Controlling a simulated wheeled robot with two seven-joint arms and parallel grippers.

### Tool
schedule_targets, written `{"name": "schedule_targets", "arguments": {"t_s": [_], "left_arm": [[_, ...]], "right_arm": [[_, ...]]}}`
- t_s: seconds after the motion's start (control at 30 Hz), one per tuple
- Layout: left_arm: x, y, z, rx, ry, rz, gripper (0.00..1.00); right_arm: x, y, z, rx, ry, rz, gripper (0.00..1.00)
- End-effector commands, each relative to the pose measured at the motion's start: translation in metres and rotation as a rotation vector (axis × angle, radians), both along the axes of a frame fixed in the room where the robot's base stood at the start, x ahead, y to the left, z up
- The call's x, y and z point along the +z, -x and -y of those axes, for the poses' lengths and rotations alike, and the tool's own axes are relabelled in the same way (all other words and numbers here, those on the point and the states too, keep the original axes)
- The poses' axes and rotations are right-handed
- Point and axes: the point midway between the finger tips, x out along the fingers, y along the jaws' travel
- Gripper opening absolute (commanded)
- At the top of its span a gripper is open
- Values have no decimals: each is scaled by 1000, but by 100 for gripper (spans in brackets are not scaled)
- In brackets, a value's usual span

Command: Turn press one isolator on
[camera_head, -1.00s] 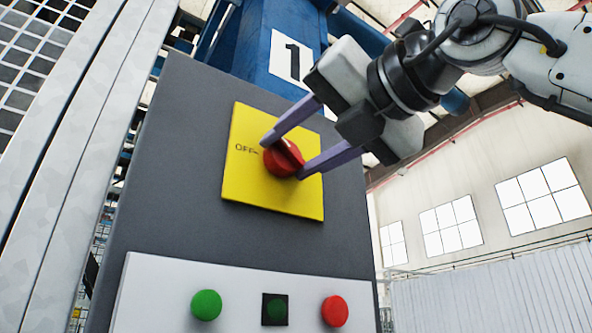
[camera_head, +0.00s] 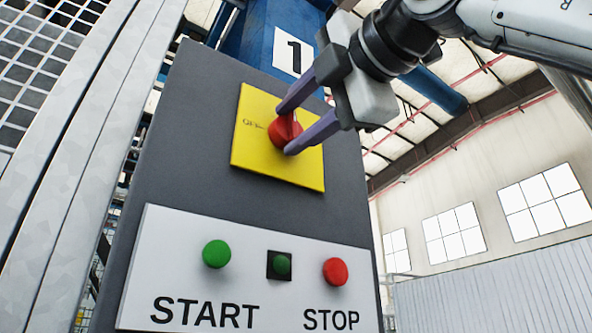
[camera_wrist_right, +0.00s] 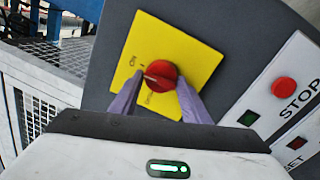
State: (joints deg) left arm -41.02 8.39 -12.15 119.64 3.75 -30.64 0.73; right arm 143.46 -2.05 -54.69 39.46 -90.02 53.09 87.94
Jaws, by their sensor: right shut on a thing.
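The press one isolator is a red rotary knob (camera_head: 275,134) on a yellow plate (camera_head: 262,166), high on a grey control panel. An OFF label shows left of the knob in the head view. My right gripper (camera_head: 285,130) is shut on the knob, with one purple finger above and one below its grip. In the right wrist view, the fingers stand on both sides of the knob (camera_wrist_right: 160,75). A pale mark on the knob's left edge lies between two small labels, the upper one apparently ON. The left gripper is not in view.
Below the plate, a white panel (camera_head: 180,288) carries a green START button (camera_head: 216,254), a small dark green lamp (camera_head: 281,264) and a red STOP button (camera_head: 335,271). A mesh guard (camera_head: 40,60) stands left. A blue column with a "1" sign (camera_head: 296,52) rises behind.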

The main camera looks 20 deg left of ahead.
Motion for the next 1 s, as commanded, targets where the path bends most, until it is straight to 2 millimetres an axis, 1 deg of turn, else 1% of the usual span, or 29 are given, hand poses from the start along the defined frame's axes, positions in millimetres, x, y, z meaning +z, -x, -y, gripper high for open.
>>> {"name": "schedule_targets", "arguments": {"t_s": [0.3, 0.77, 0.8, 0.87, 1.0], "left_arm": [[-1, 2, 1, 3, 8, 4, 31], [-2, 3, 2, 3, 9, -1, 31], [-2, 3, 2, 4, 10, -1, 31], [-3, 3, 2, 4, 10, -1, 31], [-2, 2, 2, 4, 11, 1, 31]], "right_arm": [[-2, -1, 0, -2, -50, -72, 20], [-3, -1, -1, -2, -54, -82, 20], [-3, -1, -1, -2, -53, -81, 49], [-2, -1, -1, -1, -54, -80, 59], [-2, -1, -1, -1, -55, -78, 59]]}}
